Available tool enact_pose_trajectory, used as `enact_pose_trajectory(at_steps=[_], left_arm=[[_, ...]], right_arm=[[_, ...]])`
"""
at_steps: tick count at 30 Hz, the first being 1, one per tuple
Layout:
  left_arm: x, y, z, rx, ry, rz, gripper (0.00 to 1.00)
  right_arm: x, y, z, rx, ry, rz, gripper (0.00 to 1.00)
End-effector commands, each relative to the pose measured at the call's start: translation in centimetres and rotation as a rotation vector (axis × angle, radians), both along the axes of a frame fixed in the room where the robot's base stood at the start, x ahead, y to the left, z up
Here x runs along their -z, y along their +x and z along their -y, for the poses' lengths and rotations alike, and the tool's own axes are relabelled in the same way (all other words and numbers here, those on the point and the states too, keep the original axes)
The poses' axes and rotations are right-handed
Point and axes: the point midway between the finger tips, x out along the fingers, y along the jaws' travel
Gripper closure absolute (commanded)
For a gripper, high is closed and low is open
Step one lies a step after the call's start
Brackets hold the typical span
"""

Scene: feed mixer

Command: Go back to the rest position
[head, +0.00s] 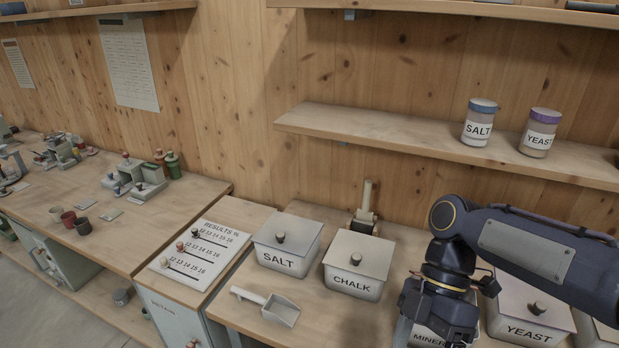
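My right arm (530,250) comes in from the right and bends down at the wrist. My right gripper (438,312) hangs over the bin labelled MINER... (428,337) at the bottom edge, covering much of it. Its fingertips are not clear, so I cannot tell whether it is open or holds anything. My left gripper is out of view.
Lidded bins SALT (285,246), CHALK (357,266) and YEAST (525,318) stand on the bench. A metal scoop (275,306) lies in front of SALT. A results board (200,254) is to the left. Salt (479,124) and yeast (539,133) jars stand on the shelf.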

Motion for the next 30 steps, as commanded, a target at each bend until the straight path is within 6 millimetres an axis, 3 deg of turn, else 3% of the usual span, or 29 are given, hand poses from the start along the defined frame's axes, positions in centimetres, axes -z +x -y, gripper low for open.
enact_pose_trajectory(at_steps=[8, 14, 18, 21, 25, 30], left_arm=[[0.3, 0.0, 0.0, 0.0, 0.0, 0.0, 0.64], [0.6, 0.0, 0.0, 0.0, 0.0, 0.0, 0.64], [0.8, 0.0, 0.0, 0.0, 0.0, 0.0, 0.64], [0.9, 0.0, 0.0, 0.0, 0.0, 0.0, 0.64], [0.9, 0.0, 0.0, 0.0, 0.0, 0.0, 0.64], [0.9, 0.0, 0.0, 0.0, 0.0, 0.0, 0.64]], right_arm=[[1.3, -1.7, 1.5, 0.496, -0.196, 0.114, 0.25], [3.1, -3.2, 3.3, 1.157, -0.274, 0.185, 0.25], [4.3, -3.7, 4.4, 1.622, -0.211, 0.163, 0.25], [4.8, -3.9, 4.8, 1.83, -0.149, 0.129, 0.25], [5.1, -3.9, 5.1, 1.956, -0.098, 0.095, 0.25], [5.1, -3.8, 5.1, 1.976, -0.092, 0.086, 0.25]])
